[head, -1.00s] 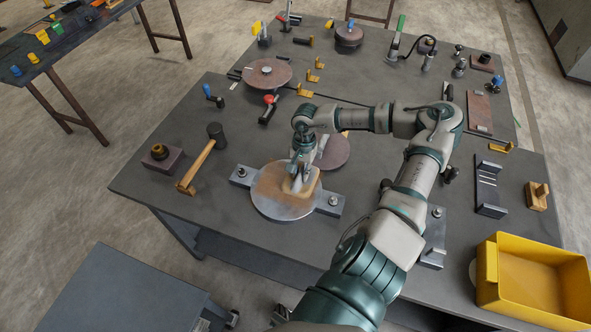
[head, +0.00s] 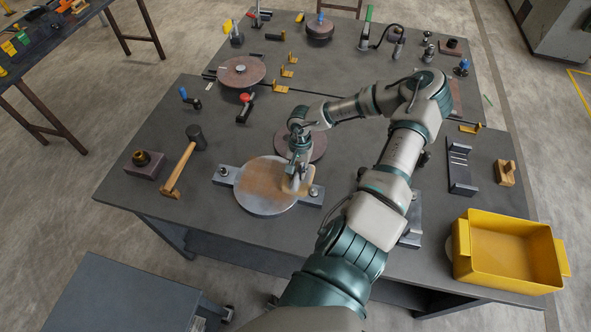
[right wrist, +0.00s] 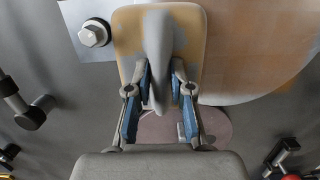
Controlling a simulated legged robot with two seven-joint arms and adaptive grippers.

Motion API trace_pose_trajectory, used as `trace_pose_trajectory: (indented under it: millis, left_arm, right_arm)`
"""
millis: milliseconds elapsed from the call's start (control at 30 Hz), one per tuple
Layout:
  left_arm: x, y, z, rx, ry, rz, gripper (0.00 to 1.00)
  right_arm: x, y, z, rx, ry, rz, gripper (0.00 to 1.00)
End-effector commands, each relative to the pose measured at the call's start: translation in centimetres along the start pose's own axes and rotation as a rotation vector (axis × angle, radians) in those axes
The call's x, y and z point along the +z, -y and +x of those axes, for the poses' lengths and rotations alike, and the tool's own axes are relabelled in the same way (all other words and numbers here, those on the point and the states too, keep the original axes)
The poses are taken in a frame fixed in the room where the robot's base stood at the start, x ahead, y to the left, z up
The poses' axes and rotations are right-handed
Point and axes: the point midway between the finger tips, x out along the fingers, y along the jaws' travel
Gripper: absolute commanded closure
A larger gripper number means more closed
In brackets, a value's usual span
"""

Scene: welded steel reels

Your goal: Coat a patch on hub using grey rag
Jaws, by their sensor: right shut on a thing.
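The hub, a round grey metal disc (head: 262,204) on a bolted bar, lies flat near the bench's front edge. A tan-brown patch covers much of its upper face, with bare grey at the front; the disc fills the upper right of the right wrist view (right wrist: 258,45). My right gripper (head: 297,168) is over the disc's right side. Its blue-lined fingers (right wrist: 160,92) are shut on the ridge of a flat, rounded rag (right wrist: 158,45), grey with tan over it. The rag appears to lie on the disc, near the right bolt. My left gripper is not in view.
A yellow bin (head: 510,277) sits at the right edge. Several tools stand farther back.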

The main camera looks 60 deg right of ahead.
Motion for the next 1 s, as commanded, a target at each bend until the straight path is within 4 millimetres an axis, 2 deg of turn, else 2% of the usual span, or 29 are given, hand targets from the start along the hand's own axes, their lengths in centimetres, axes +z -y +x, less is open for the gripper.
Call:
trace_pose_trajectory:
  millis: [233, 733, 1000]
  left_arm:
    - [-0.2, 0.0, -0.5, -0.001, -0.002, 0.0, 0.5]
    - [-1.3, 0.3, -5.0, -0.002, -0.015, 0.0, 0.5]
    - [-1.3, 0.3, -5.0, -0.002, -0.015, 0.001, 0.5]
  right_arm:
    - [0.1, -0.1, -0.5, 0.004, 0.001, 0.0, 1.0]
    - [1.0, 0.1, -5.9, 0.001, -0.002, 0.0, 1.0]
    - [1.0, 0.1, -5.9, 0.001, -0.001, 0.0, 1.0]
